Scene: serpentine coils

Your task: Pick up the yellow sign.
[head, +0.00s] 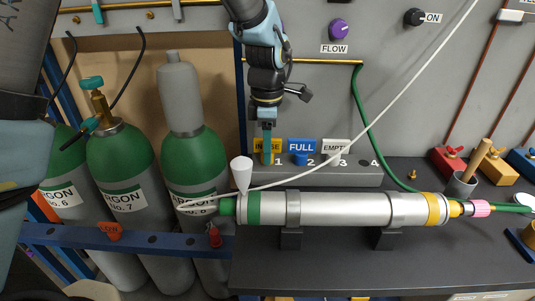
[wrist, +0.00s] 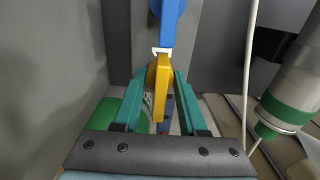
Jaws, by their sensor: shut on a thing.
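The yellow sign (head: 257,147), lettered partly "IN USE", stands upright at the left end of the grey numbered rack (head: 310,176). My gripper (head: 266,154) comes down from above, and its teal fingers cover the middle of the lettering. In the wrist view the yellow sign (wrist: 161,98) shows edge-on between the two teal fingers of my gripper (wrist: 159,78), which is shut on it. The sign is about level with its neighbours; I cannot tell whether its foot still sits in the rack.
The blue "FULL" sign (head: 301,147) and white "EMPTY" sign (head: 336,147) stand close to its right. A white hose (head: 410,78) crosses in front. Green-topped gas bottles (head: 193,160) stand left.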

